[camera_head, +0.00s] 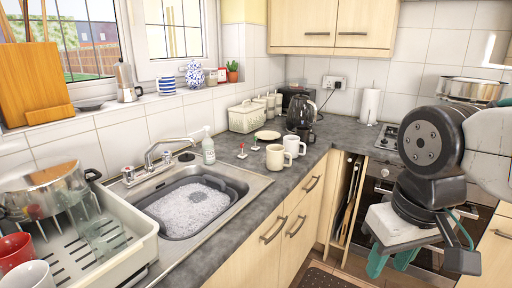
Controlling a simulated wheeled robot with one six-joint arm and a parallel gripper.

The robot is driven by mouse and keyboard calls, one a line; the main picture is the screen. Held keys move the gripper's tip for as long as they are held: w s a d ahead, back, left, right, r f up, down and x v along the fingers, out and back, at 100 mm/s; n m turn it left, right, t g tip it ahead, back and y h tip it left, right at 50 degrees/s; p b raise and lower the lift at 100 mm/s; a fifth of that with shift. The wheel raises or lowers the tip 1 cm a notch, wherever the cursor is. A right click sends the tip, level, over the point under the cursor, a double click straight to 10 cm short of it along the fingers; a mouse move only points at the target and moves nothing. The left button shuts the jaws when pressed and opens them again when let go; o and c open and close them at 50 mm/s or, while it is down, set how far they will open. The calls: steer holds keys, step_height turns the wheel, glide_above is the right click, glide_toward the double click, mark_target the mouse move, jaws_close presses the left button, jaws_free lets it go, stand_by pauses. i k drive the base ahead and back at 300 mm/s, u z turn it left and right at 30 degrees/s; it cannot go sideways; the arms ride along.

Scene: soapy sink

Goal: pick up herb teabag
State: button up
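Two small white items with red tops lie on the grey worktop between the sink and the mugs: a nearer one (242,152) and a farther one (255,144). They look like tagged teabags, but are too small for me to tell which is the herb teabag. My gripper (420,262) hangs at the right, in front of the oven and well away from them. Its teal-padded fingers point down and appear spread apart, with nothing visible between them.
A cream mug (275,158), a white mug (292,146) and a small plate (267,135) stand right of the small items. A soap bottle (208,147) stands behind the sink (257,184), whose basin holds suds. A dish rack (135,240) fills the left foreground.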

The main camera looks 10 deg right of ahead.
mark_target(255, 148)
steer(key=z, duration=0.15)
steer(key=k, duration=0.4)
steer(key=z, duration=1.3)
steer(key=i, duration=1.45)
steer(key=u, duration=0.65)
steer(key=i, duration=0.85)
steer(key=u, duration=1.3)
steer(key=i, duration=0.5)
steer(key=u, duration=0.4)
